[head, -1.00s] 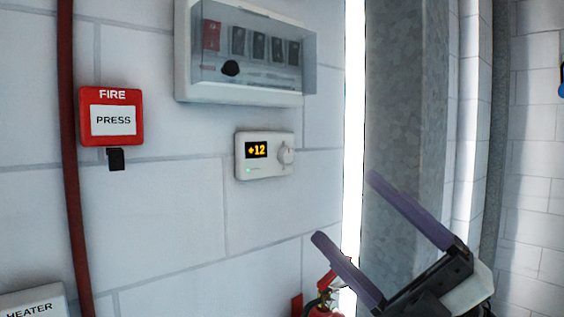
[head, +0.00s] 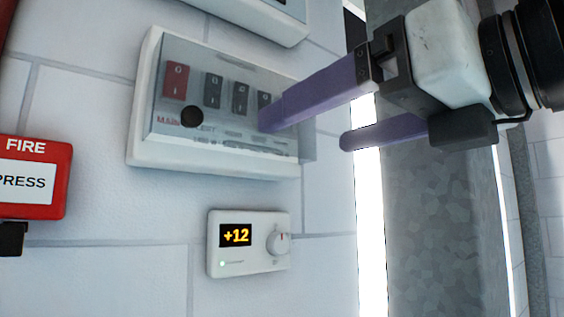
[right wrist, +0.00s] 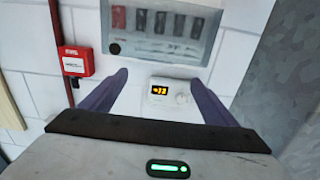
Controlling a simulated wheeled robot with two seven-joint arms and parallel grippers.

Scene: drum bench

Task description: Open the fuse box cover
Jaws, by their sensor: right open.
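The fuse box (head: 205,163) is on the white block wall, with a clear cover (head: 215,125) shut over a red switch and several grey ones. A black round knob (head: 191,117) sits at the cover's lower left. My right gripper (head: 303,136) is open and empty at the box's right side. One purple finger overlaps the cover's right part in the head view; I cannot tell if it touches. The right wrist view shows the fuse box (right wrist: 160,54) ahead, above and between the two spread fingers (right wrist: 155,85). My left gripper is not in view.
A thermostat (head: 230,262) reading +12 is below the fuse box. A red fire call point (head: 38,180) is at the left. Another white box (head: 262,22) is above. A grey metal column (head: 435,220) stands to the right, behind my right gripper.

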